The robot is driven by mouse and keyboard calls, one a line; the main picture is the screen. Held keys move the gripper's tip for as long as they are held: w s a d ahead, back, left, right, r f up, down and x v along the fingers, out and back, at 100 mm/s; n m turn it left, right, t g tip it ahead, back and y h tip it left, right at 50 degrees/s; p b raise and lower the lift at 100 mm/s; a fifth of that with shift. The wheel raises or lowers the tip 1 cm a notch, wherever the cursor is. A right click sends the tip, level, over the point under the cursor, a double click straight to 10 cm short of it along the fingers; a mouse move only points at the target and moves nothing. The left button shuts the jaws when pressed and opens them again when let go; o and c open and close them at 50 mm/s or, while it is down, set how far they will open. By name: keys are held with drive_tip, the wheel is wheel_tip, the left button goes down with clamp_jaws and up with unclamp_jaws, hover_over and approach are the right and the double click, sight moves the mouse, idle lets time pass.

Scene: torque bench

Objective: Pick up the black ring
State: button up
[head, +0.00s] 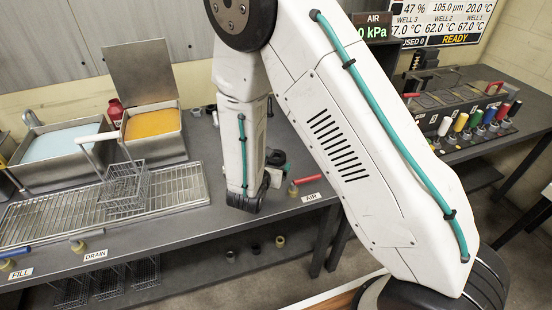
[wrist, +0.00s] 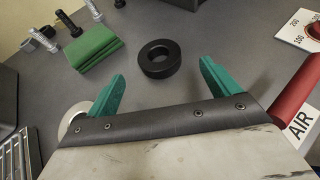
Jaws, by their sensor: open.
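The black ring (wrist: 147,66) lies flat on the dark grey bench top in the wrist view, just beyond my fingertips and between their lines. Its centre hole is visible. My gripper (wrist: 155,78) has two green fingers spread wide apart with nothing between them. The ring is a little ahead of the fingertips, slightly left of centre, and apart from both.
A red handle (wrist: 297,88) by the AIR label (wrist: 299,126) is at right. A wire basket (head: 124,187) stands on the drain rack (head: 178,186).

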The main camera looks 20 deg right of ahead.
sight(275, 157)
drive_tip(key=x, duration=0.6)
drive_tip(key=shift+w+d, duration=0.15)
drive_tip(key=shift+w, duration=0.15)
drive_tip(key=c, duration=1.5)
drive_tip(key=shift+o, duration=0.2)
drive_tip(key=shift+r, duration=0.15)
